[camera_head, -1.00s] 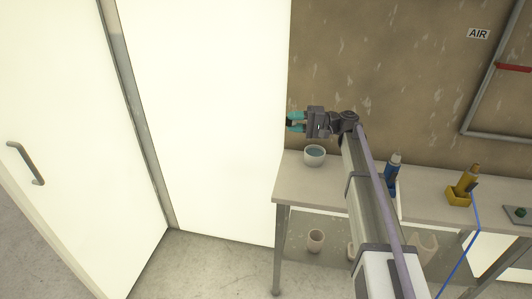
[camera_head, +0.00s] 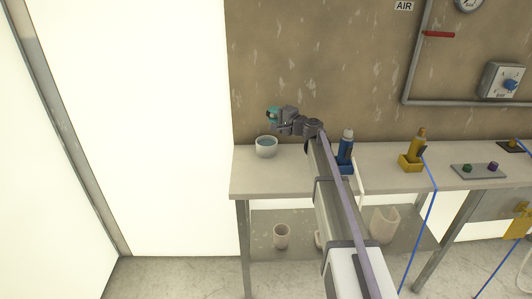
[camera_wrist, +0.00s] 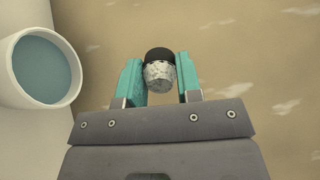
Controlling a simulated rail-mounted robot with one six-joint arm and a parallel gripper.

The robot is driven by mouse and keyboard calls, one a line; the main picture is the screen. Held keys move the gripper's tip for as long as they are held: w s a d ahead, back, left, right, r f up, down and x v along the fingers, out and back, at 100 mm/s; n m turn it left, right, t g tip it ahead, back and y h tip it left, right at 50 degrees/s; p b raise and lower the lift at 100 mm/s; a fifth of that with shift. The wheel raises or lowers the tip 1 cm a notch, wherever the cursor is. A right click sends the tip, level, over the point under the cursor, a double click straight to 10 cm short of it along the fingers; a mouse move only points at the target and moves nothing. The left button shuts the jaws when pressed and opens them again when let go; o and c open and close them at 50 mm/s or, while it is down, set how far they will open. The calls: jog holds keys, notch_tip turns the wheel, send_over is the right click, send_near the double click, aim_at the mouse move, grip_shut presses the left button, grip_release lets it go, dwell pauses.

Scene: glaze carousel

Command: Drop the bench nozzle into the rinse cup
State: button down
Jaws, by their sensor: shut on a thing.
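My gripper (camera_head: 272,115) is above the back of the bench, slightly higher than the rinse cup in the picture. In the wrist view, its teal fingers (camera_wrist: 161,78) are shut on the bench nozzle (camera_wrist: 159,72), a small piece with a speckled silvery body and a black end. The rinse cup (camera_head: 266,153) is a white round cup holding blue-grey liquid, upright near the bench's left end. It also shows at the left of the wrist view (camera_wrist: 77,70), beside and apart from the nozzle. The nozzle is too small to make out clearly in the head view.
The bench (camera_head: 262,183) also carries a blue bottle in a holder (camera_head: 346,150), a yellow bottle in a yellow holder (camera_head: 412,160) and a grey plate with knobs (camera_head: 478,171). The stained wall (camera_head: 320,60) stands close behind. Pots (camera_head: 281,237) stand on the lower shelf.

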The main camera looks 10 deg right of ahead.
notch_tip(320, 180, down, 6)
jog(key=b, duration=0.5)
jog(key=shift+a+b, duration=0.1)
jog(key=shift+b, duration=0.2)
jog(key=c, duration=0.7)
grip_release()
jog(key=shift+s, duration=0.1)
jog(key=v, duration=1)
jog(key=shift+s+d, duration=0.2)
jog(key=shift+d, duration=0.15)
jog(key=shift+a, duration=0.1)
